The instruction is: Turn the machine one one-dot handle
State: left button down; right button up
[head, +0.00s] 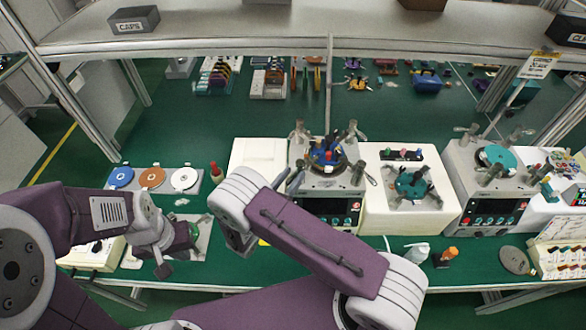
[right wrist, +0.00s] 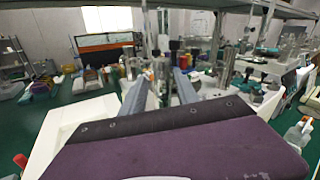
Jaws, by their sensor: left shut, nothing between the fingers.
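A lapping machine (head: 330,182) with metal handles around its top stands at centre, partly behind my right arm. A similar machine (head: 490,190) stands to the right. I cannot read machine numbers or handle dots. One upright handle (head: 299,131) is at the centre machine's back left, another (head: 352,131) at its back right. My right gripper (head: 289,181) is at this machine's left front edge; its fingers are apart in the right wrist view (right wrist: 163,92). Metal posts show beyond them; contact cannot be told. My left gripper (head: 163,268) is shut and empty, low over the bench at left.
A white block (head: 257,157) stands left of the centre machine; another white unit (head: 408,207) bears a teal plate to its right. A tray with coloured discs (head: 151,177) lies at left. Bottles (head: 417,252) stand in front. A shelf (head: 250,32) spans above.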

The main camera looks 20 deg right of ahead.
jog(key=shift+w+d, duration=0.25)
jog(key=shift+d, duration=0.4)
jog(key=shift+a, duration=0.2)
jog(key=c, duration=0.3)
grip_shut()
dwell(0.4)
